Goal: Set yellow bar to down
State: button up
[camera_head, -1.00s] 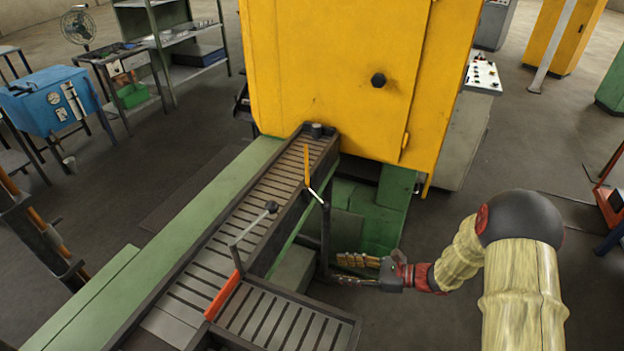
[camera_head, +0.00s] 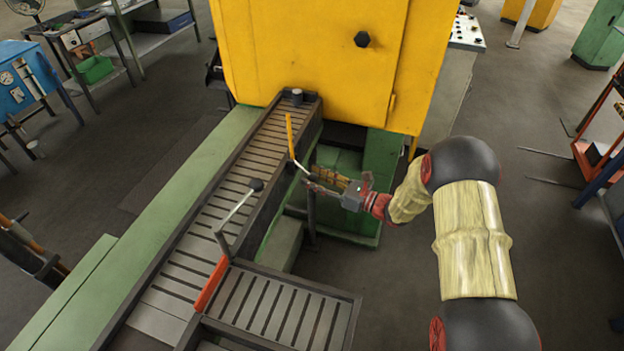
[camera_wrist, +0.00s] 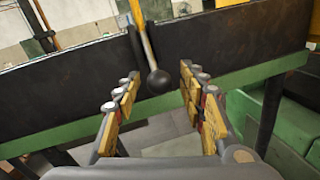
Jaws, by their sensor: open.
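The yellow bar (camera_head: 290,135) stands upright, slightly tilted, at the right edge of the slatted conveyor (camera_head: 235,190), near the yellow furnace. A pale lever rod runs from its lower end toward my gripper. In the wrist view, the yellow bar (camera_wrist: 136,12) is at the top, and its rod ends in a dark ball knob (camera_wrist: 158,81). My gripper (camera_head: 313,180) is open beside the conveyor's right side. In the wrist view, the knob appears between the fingertips, with gaps on both sides. The knob is hard to make out in the head view.
A second lever with a dark knob (camera_head: 256,185) and an orange-red bar (camera_head: 211,284) is nearer on the conveyor. The yellow furnace (camera_head: 315,60) stands behind, above a green base (camera_head: 380,175). A slatted side table (camera_head: 285,312) is in front.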

jog(key=shift+w+a, duration=0.25)
jog(key=shift+a, duration=0.15)
grip_shut()
dwell(0.4)
dwell(0.4)
